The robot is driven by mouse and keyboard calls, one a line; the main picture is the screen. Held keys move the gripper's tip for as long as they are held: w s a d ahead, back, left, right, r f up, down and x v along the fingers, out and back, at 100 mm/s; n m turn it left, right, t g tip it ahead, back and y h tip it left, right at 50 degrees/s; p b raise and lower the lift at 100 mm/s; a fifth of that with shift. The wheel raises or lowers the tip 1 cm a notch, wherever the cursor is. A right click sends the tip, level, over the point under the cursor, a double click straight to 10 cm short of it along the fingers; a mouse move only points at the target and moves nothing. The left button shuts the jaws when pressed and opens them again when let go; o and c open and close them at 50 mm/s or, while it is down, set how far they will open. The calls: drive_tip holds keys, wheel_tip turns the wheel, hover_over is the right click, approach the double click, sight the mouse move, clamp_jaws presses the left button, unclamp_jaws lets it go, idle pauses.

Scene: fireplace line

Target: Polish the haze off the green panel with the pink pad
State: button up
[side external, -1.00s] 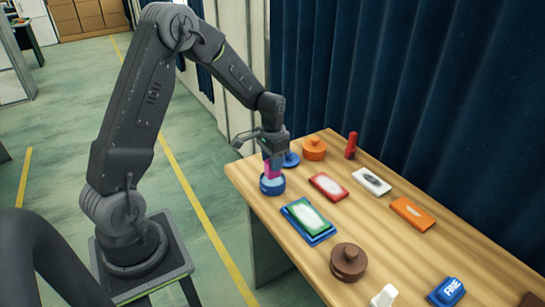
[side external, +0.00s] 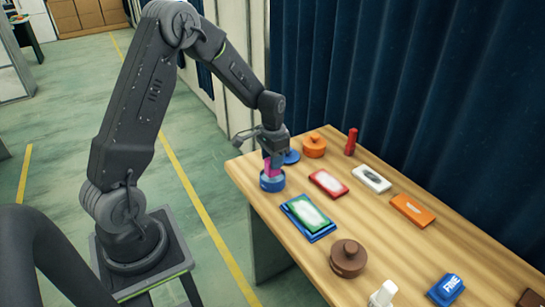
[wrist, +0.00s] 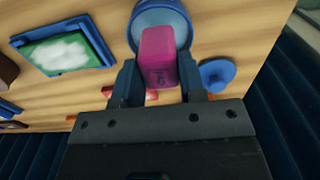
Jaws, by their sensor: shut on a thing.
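My gripper (side external: 272,157) is shut on the pink pad (side external: 271,170). In the wrist view the pad (wrist: 158,58) sits between the two fingers. The pad's lower end is at the top of a round blue tub (side external: 272,184); I cannot tell whether it touches what is inside. The green panel (side external: 297,207) lies in a blue tray (side external: 322,236), nearer the side camera than the tub. A white patch of haze (side external: 309,213) covers the panel's middle. The panel also shows at left in the wrist view (wrist: 38,55).
A blue lid (side external: 291,157) lies beside the tub. An orange round pot (side external: 314,146), red panel (side external: 328,184), white panel (side external: 371,179), orange panel (side external: 412,210) and brown pot (side external: 348,258) stand around the table. Bare wood (side external: 375,225) shows between them.

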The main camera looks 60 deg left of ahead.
drive_tip(key=shift+f, duration=0.75)
idle(0.3)
idle(0.4)
drive_tip(key=shift+r, duration=3.55)
